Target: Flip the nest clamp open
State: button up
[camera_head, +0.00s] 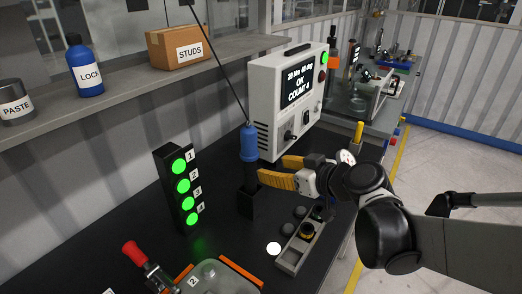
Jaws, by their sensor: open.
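The clamp with a red handle (134,254) is at the lower left of the head view, beside the nest. The handle slants up to the left from its metal body. The nest (242,275), with orange side strips and a grey part in it, is cut off by the bottom edge. My gripper (268,171) is well to the upper right of the clamp. Its yellow fingers are apart, close to the blue-topped tool that stands in a black holder (246,203). The blue tool (249,144) is upright, and I see no grip on it.
A light tower (181,186) with green lights 1 to 4 stands behind the nest. A controller box (287,100) stands at the back. A tray (299,248) with sockets lies below my gripper. A shelf above holds a STUDS box (178,47) and a LOCK bottle (84,68).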

aim_at(130, 248)
jog(key=u, duration=1.55)
jog(key=j+z, duration=0.2)
jog(key=j, duration=0.3)
